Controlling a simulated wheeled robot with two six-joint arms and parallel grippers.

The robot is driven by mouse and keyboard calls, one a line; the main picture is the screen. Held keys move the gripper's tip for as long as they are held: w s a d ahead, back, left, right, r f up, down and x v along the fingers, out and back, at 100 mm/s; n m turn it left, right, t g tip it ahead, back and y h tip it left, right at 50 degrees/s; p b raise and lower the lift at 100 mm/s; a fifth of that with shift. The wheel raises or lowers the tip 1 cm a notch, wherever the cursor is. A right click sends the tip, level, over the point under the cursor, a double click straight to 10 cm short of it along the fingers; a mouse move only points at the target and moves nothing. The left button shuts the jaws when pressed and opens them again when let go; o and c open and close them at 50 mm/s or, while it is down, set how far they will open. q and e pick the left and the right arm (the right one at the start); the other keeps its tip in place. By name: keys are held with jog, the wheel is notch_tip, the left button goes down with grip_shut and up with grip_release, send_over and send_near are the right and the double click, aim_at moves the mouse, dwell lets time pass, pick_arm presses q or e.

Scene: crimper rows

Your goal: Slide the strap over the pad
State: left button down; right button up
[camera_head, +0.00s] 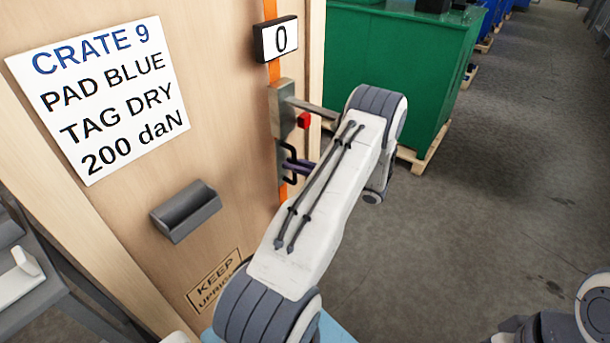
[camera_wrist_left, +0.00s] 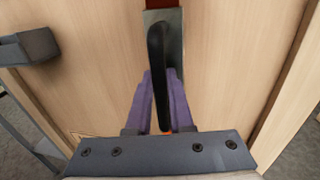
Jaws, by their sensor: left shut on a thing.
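The orange strap (camera_head: 271,10) runs down the face of the wooden crate (camera_head: 225,70), behind a grey metal tensioner plate (camera_head: 281,105). It also shows above the plate in the left wrist view (camera_wrist_left: 162,4). A black loop handle (camera_head: 290,150) sticks out below the plate. My left gripper (camera_head: 292,166) has purple fingers shut on this handle; the left wrist view shows the handle (camera_wrist_left: 156,55) between them. A metal lever (camera_head: 318,108) and a red block (camera_head: 304,120) project from the plate. I cannot make out a blue pad. My right gripper is not in view.
A sign (camera_head: 105,100) reads crate 9, pad blue, tag dry, 200 daN. A small display (camera_head: 277,39) reads 0. A dark grey holder (camera_head: 186,211) juts from the crate. A green container (camera_head: 390,65) stands behind on a pallet.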

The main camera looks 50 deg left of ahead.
pick_arm(q)
jog(key=shift+w, duration=0.3)
jog(key=c, duration=0.8)
grip_release()
jog(key=b+v, duration=0.2)
jog(key=v, duration=0.8)
jog(key=shift+d, duration=0.25)
